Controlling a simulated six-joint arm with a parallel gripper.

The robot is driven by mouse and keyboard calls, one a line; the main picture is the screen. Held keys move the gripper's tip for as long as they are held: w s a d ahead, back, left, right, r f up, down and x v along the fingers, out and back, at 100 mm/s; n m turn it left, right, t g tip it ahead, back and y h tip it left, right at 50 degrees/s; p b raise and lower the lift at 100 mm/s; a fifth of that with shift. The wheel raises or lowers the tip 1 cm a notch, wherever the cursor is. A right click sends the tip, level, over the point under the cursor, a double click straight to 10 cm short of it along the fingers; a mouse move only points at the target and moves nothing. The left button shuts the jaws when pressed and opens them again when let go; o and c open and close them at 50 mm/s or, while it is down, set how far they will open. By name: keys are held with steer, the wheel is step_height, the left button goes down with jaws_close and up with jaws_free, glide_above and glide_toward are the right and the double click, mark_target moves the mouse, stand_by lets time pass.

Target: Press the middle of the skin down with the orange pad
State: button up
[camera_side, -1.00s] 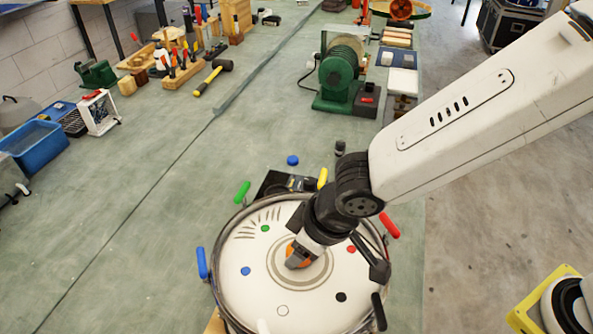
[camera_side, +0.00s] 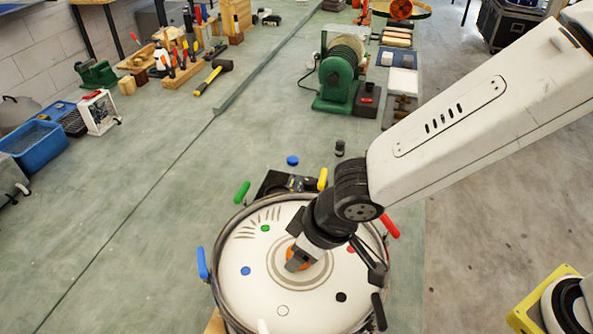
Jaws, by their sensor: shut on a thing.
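The drum skin (camera_side: 262,292) is white with grey rings at its middle and coloured dots around it. It lies in a round metal hoop with coloured handles around the rim. My gripper (camera_side: 299,259) is over the middle of the skin, tilted down from the upper right. It is shut on the orange pad (camera_side: 291,252), which is mostly hidden by the fingers. The pad is at the inner rings; I cannot tell whether it touches the skin or how far the skin is pressed.
Handles stand around the rim: blue (camera_side: 202,263), green (camera_side: 242,191), yellow (camera_side: 323,178) and red (camera_side: 389,226). A blue cap (camera_side: 292,160) and a small dark knob (camera_side: 340,148) lie behind the drum. A green grinder (camera_side: 338,78) stands farther back. The bench left of the drum is clear.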

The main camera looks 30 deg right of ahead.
steer(key=shift+f, duration=0.35)
stand_by(0.8)
steer(key=shift+r, duration=3.1)
steer(key=shift+w, duration=0.1)
steer(key=w+d+r+m+h, duration=0.1)
steer(key=w+d+m, duration=0.2)
steer(key=d, duration=0.7)
steer(key=w+d+r+m+h, duration=0.1)
steer(key=w+d+r+m, duration=0.1)
steer(key=w+d, duration=0.4)
steer(key=w+d+r+m+h, duration=0.1)
steer(key=w+d+m, duration=0.4)
steer(key=d, duration=0.9)
steer(key=shift+d+r+t+h, duration=0.2)
steer(key=shift+t+h, duration=0.1)
steer(key=shift+h, duration=0.2)
steer(key=shift+w+a, duration=0.1)
